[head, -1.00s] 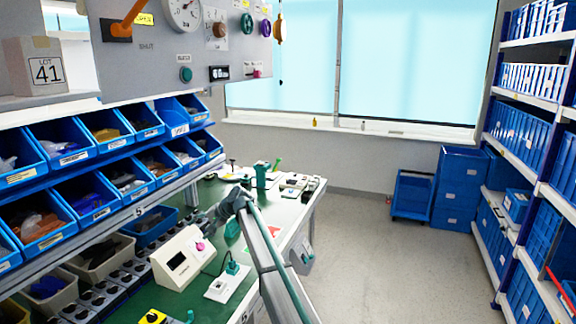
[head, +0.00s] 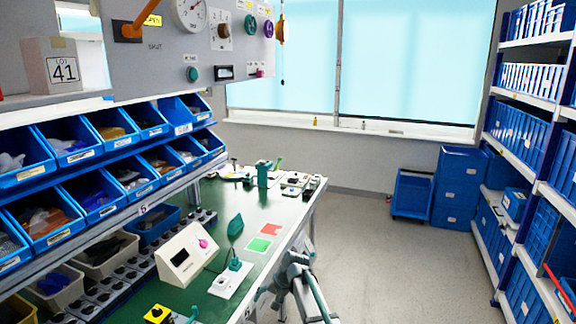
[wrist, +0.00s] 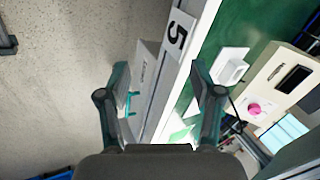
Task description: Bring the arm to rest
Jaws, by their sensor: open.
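My gripper (wrist: 160,72) is open and empty in the wrist view, its two fingers wide apart. It hangs at the front edge of the green workbench (wrist: 232,45), near a label reading 5. In the head view my gripper (head: 263,297) is low beside the bench's right edge, partly hidden. A cream box (head: 185,254) with a dark display and a pink rotary knob (head: 203,243) stands on the bench. The knob also shows in the wrist view (wrist: 254,109), to the right of the fingers and apart from them.
A white block with a teal switch (head: 231,278) stands near the bench edge beside green and red pads (head: 259,245). Blue bins (head: 97,196) line the left. A grey panel (head: 170,70) hangs above. The floor (head: 375,260) right of the bench is clear.

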